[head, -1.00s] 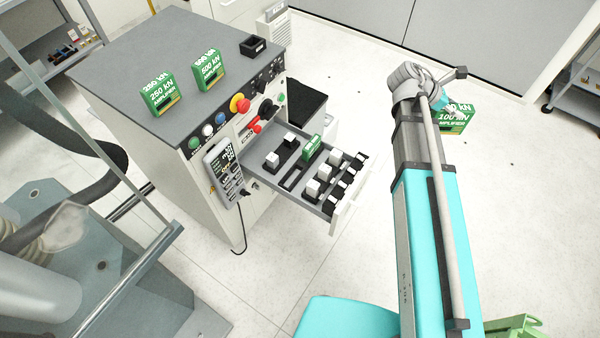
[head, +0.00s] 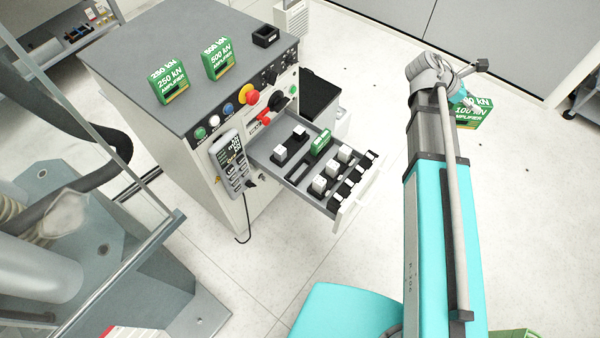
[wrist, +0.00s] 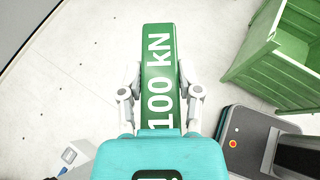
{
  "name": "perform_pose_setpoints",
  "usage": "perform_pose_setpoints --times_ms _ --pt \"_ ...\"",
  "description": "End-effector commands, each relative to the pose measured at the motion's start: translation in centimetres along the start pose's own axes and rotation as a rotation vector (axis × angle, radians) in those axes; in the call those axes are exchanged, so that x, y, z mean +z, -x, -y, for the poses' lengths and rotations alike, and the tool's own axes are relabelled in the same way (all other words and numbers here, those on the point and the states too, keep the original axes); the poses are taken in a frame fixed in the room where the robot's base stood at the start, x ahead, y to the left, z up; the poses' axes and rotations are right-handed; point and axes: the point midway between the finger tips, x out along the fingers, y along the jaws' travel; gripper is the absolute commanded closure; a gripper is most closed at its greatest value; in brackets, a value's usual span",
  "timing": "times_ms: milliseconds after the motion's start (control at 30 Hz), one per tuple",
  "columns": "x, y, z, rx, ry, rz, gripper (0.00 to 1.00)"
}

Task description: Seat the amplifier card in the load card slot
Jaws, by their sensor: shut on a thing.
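My gripper (wrist: 160,92) is shut on a green amplifier card marked 100 kN (wrist: 159,60), with one finger on each side of it. In the head view this card (head: 472,114) hangs above the floor right of the cabinet, partly hidden by my arm. The open drawer (head: 345,219) of the grey cabinet holds a small green card (head: 320,143), several white-topped blocks and a dark, empty-looking slot (head: 299,173). I cannot tell for sure which is the load card slot. The 250 kN card (head: 171,84) and 500 kN card (head: 219,60) stand on the cabinet top.
The cabinet (head: 150,40) has a front panel with buttons and a handset (head: 231,165). A black tray (head: 265,37) sits on its top. A grey machine frame stands at the left. A green bin (wrist: 280,55) is at the right in the wrist view. Open floor separates drawer and arm.

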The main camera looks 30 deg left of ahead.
Motion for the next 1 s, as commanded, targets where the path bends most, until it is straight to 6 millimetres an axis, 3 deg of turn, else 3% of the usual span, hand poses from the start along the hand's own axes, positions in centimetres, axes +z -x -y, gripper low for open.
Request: perform_pose_setpoints --times_ms 167,367,1000 --pt "-0.5 -0.1 0.1 0.005 0.003 0.0 1.0" --pt "-3.0 0.6 -0.1 0.044 0.025 -0.001 1.0" --pt "-18.6 6.9 -0.4 0.334 0.185 -0.007 1.0"
